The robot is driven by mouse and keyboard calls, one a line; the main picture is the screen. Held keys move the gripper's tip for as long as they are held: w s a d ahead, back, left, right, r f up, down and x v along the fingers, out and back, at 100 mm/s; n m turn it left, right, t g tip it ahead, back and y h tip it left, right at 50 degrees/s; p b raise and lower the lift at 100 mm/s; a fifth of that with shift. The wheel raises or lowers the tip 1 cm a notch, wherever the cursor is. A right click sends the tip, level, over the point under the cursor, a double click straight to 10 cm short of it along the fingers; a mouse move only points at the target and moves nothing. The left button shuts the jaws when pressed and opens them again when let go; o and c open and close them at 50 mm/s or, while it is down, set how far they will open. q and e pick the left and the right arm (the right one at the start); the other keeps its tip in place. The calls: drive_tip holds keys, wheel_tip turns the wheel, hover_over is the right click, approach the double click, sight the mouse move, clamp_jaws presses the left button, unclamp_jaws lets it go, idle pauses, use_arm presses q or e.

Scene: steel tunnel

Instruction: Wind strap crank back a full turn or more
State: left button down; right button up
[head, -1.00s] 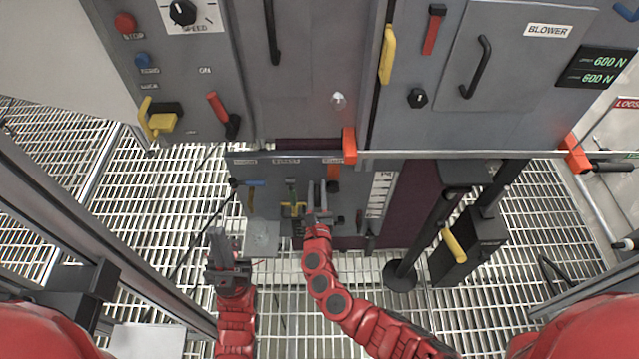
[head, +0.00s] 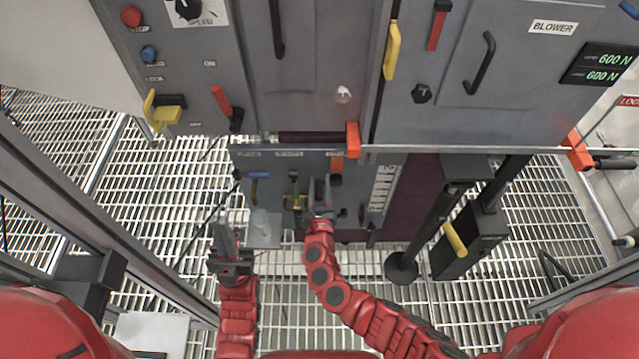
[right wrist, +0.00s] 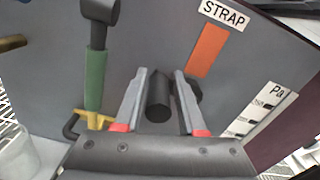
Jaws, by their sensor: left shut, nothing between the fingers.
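The strap crank's black cylindrical handle (right wrist: 158,96) points toward the camera in the right wrist view, below the STRAP label (right wrist: 224,12) and an orange strip (right wrist: 208,50). My right gripper (right wrist: 163,98) is open, with one finger on each side of the handle. I see a gap beside it and cannot tell whether a finger touches it. In the head view my right gripper (head: 319,190) is at the low grey panel (head: 268,160) and hides most of the crank. My left gripper (head: 223,235) is shut and empty, apart from the panel's controls.
A green-handled lever (right wrist: 95,75) with a yellow base stands left of my right gripper. A Pa scale (right wrist: 262,108) is on the right. An orange bracket (head: 353,140) hangs above the low panel. A black post (head: 430,230) stands to the right.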

drive_tip(key=s+p, duration=0.1)
drive_tip(key=s, duration=1.6)
drive_tip(key=shift+s, duration=0.25)
